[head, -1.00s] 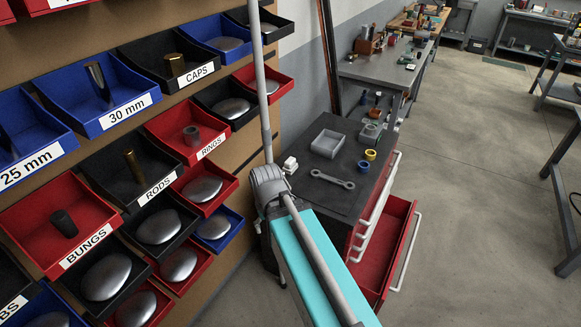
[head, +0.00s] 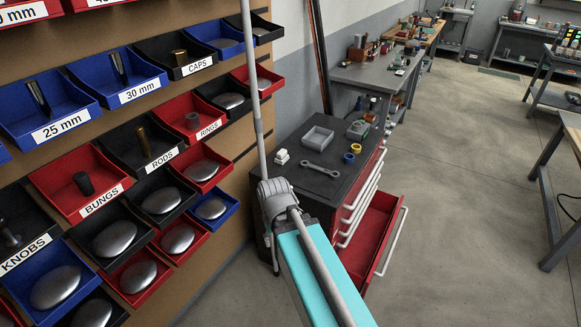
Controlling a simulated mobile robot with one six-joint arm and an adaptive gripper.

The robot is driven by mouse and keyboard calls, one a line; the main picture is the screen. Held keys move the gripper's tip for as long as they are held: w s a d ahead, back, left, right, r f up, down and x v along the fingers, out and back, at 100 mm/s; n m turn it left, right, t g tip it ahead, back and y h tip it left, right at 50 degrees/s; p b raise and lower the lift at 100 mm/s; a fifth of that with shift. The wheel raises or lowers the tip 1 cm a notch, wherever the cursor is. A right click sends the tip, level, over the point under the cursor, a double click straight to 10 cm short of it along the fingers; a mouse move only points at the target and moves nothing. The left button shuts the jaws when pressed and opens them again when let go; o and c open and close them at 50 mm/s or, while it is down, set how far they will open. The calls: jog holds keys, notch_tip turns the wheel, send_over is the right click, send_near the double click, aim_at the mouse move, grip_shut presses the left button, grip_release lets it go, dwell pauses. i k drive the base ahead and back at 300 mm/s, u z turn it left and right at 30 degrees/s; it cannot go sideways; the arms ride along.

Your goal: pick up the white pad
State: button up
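A small white thing (head: 281,156), which looks like the white pad or a short stack of pads, sits on the dark top of the red tool cabinet (head: 340,150), near its left edge. It is too small to tell its exact shape. My arm rises in front of the cabinet, its joint just below the white thing in the picture. My gripper is not in view, so its state and distance from the pad are hidden.
A grey open tray (head: 317,139), a wrench (head: 320,172) and yellow (head: 348,157) and blue (head: 355,148) rings share the cabinet top. A red drawer (head: 370,232) stands open on the right. Labelled bins (head: 83,183) line the left wall.

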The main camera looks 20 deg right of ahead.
aim_at(281, 157)
jog(key=k, duration=0.7)
jog(key=z, duration=0.45)
jog(key=i, duration=2.05)
jog(key=u, duration=0.25)
